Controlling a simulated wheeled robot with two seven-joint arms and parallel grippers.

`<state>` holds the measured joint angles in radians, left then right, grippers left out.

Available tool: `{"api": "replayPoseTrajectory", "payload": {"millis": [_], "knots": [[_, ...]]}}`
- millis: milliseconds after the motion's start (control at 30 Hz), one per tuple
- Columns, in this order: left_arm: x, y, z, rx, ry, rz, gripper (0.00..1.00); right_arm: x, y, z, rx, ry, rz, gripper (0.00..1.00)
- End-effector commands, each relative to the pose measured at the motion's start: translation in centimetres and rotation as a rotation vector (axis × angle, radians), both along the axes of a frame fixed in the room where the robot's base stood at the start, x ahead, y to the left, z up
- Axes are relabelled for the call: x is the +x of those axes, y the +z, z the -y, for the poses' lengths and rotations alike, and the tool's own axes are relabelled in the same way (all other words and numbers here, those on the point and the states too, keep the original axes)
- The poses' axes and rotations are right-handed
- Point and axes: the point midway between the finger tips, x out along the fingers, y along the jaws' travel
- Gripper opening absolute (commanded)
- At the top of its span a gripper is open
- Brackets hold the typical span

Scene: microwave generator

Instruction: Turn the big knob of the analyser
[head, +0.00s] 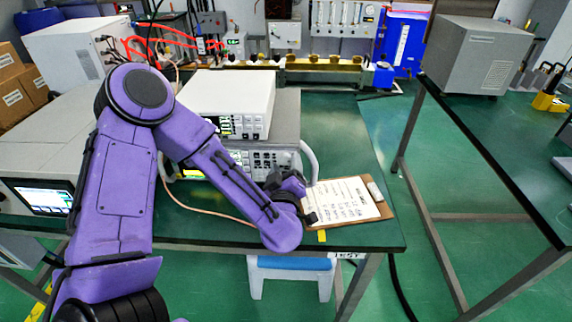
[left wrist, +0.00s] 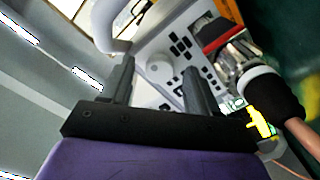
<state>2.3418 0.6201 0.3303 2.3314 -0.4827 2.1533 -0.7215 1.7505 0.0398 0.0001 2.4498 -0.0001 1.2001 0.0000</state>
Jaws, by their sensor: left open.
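The analyser (head: 262,160) is the light grey bench instrument under a white instrument on the table. In the left wrist view its front panel (left wrist: 193,42) shows tilted, with dark buttons and the big round pale knob (left wrist: 158,68). My left gripper (head: 287,182) is in front of the analyser's right part. In the left wrist view its two dark fingers (left wrist: 158,78) are apart, one on each side of the knob in the picture. I cannot tell how far their tips are from it, and no contact shows. My right gripper is out of view.
A white instrument (head: 228,98) sits on top of the analyser. A clipboard (head: 345,202) lies on the green table to the right. A grey handle (left wrist: 104,28) stands left.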

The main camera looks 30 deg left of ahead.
Motion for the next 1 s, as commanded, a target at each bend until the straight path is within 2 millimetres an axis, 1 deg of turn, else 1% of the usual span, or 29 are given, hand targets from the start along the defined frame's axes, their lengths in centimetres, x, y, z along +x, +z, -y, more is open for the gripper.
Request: {"api": "replayPoseTrajectory", "payload": {"millis": [133,367,400,467,500,533,767,1000], "knots": [[0.79,0.04,-0.57,0.0,0.001,0.001,0.61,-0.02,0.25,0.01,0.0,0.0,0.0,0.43],[0.83,-0.03,-0.59,0.0,0.001,0.001,0.61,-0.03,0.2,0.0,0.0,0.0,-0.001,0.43],[0.84,-0.04,-0.59,0.0,0.0,0.0,0.48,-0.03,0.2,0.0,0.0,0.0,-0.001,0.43],[0.83,-0.04,-0.58,0.0,0.0,0.0,0.28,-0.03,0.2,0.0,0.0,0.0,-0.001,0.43],[0.83,-0.04,-0.58,0.0,0.0,0.0,0.15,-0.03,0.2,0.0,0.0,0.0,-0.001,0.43],[0.82,-0.04,-0.57,0.0,0.0,0.0,0.06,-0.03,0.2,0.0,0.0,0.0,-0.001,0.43],[0.79,-0.01,-0.59,0.008,0.001,-0.006,0.05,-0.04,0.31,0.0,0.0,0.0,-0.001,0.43],[0.79,0.17,-0.53,0.083,-0.002,-0.05,0.05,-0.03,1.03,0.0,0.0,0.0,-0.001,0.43]]}}
